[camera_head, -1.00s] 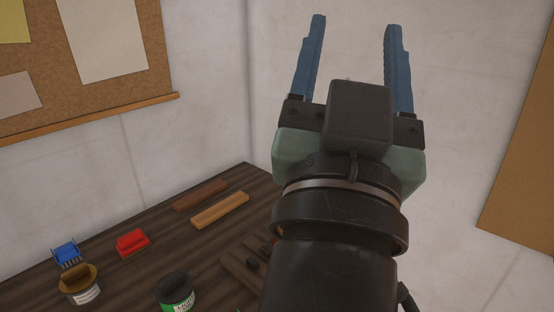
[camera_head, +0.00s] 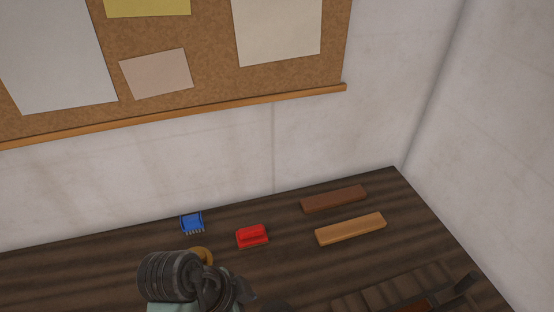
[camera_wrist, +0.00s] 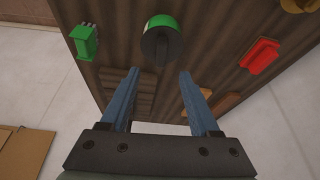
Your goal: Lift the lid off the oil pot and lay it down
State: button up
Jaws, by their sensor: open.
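In the wrist view, a round can (camera_wrist: 160,42) with green sides and a dark top stands on the dark table, just beyond my fingertips. A second round pot with a golden-brown top (camera_wrist: 298,5) is cut off at the top right corner. In the head view its top (camera_head: 203,254) shows only partly behind my arm. I cannot tell for sure which of the two is the oil pot. My gripper (camera_wrist: 158,73) is open and empty, its two blue fingers apart and touching nothing. The head view does not clearly show the fingers.
On the dark wood table (camera_head: 70,262) lie a blue item (camera_head: 192,223), a red block-like item (camera_head: 252,236), and two wooden bars (camera_head: 334,198) (camera_head: 351,229). A slatted rack (camera_head: 395,290) is front right. A green item (camera_wrist: 85,42) stands near the table edge. Walls close off the back and right.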

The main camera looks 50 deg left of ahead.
jog(key=x, duration=0.3)
jog(key=p+x, duration=0.1)
jog(key=x, duration=0.2)
jog(key=p+x, duration=0.1)
jog(key=x, duration=0.3)
jog(key=shift+w+a, duration=0.1)
jog(key=shift+w, duration=0.2)
grip_shut()
